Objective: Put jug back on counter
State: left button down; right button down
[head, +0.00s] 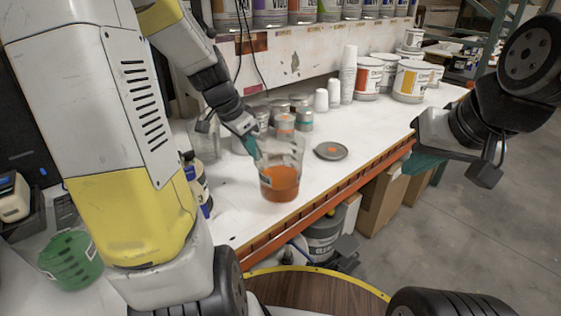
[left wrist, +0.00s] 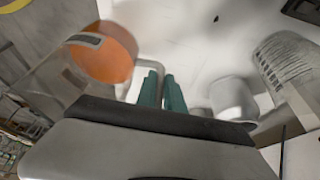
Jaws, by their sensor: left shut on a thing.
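The clear jug (head: 281,182) with orange liquid is near the counter's front edge in the head view. It also shows at the upper left of the left wrist view (left wrist: 103,52). My left gripper (head: 251,150) is shut on the jug at its left side, with its teal fingers (left wrist: 162,92) at the pale handle. The jug looks about upright; whether its base touches the white counter (head: 345,118) is not clear. My right gripper (head: 428,164) is off the counter's right side, apart from the jug. One teal fingertip shows, and its opening is unclear.
A dark round lid (head: 330,151) with an orange spot lies right of the jug. Small cans (head: 285,125) stand behind it. White cups (head: 348,75) and paint tubs (head: 412,82) stand farther back. A green container (head: 70,258) is at lower left. The counter's right front is clear.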

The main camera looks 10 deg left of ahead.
pick_arm(q)
jog(key=shift+m, duration=0.3)
jog(key=shift+w+a+f, duration=0.8)
jog(key=shift+w+a, duration=0.05)
jog(key=shift+w, duration=1.55)
jog(key=shift+w+a+f, duration=0.8)
jog(key=shift+w, duration=1.65)
jog(key=shift+w+a+f, duration=0.8)
jog(key=shift+w+a, duration=0.05)
jog(key=shift+w, duration=1.55)
jog(key=c, duration=1.7)
grip_release()
jog(key=shift+f, duration=0.15)
